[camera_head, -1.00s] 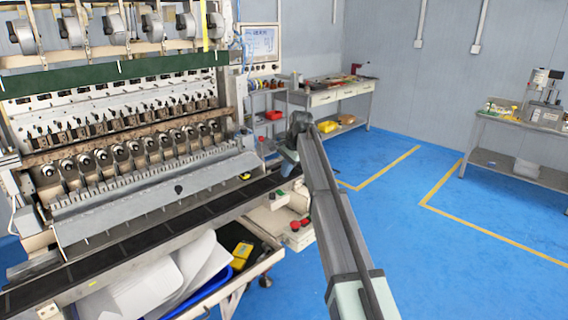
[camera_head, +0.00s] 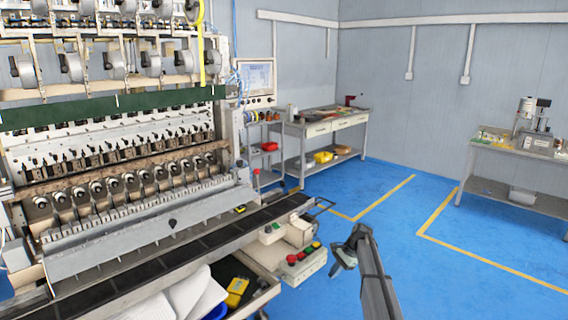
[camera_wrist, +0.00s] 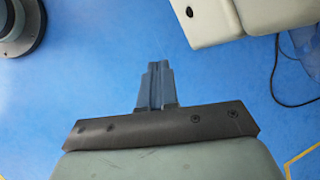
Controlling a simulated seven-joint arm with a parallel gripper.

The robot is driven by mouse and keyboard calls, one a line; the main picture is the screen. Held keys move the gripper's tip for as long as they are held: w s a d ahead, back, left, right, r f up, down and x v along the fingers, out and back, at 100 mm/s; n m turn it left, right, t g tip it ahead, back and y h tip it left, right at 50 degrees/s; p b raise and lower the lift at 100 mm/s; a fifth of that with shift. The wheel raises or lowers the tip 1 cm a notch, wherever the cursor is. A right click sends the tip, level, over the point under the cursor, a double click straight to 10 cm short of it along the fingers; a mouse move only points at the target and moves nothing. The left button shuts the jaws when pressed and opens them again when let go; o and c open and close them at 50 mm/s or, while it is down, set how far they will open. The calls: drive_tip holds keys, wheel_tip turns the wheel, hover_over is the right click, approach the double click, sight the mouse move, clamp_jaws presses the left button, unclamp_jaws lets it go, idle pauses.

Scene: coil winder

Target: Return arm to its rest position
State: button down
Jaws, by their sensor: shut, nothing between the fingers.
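My gripper (camera_wrist: 157,75) shows in the wrist view with its two fingers together and nothing between them. It hangs over the blue floor (camera_wrist: 90,80). In the head view my arm reaches in from the lower right, and its end is over the floor to the right of the coil winder (camera_head: 130,165). The fingertips cannot be made out in the head view. My gripper touches nothing that I can see.
The winder's control box (camera_head: 302,265) with red buttons stands just left of my arm's end; a pale housing (camera_wrist: 205,15) and a black cable (camera_wrist: 276,75) show in the wrist view. Workbenches stand at the back (camera_head: 325,128) and right (camera_head: 515,158). Open floor lies between.

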drive_tip(key=s+a+f+n+g+h, duration=0.1)
drive_tip(key=s+a+f+n+g, duration=0.15)
drive_tip(key=s+f, duration=1.2)
drive_tip(key=s+a+f+n+g+h, duration=0.1)
drive_tip(key=s+f+n+h, duration=0.15)
drive_tip(key=s+f, duration=1.2)
drive_tip(key=s+n+g+h, duration=0.2)
drive_tip(key=s+n, duration=0.5)
drive_tip(key=s, duration=3.1)
drive_tip(key=shift+s+d+f, duration=0.2)
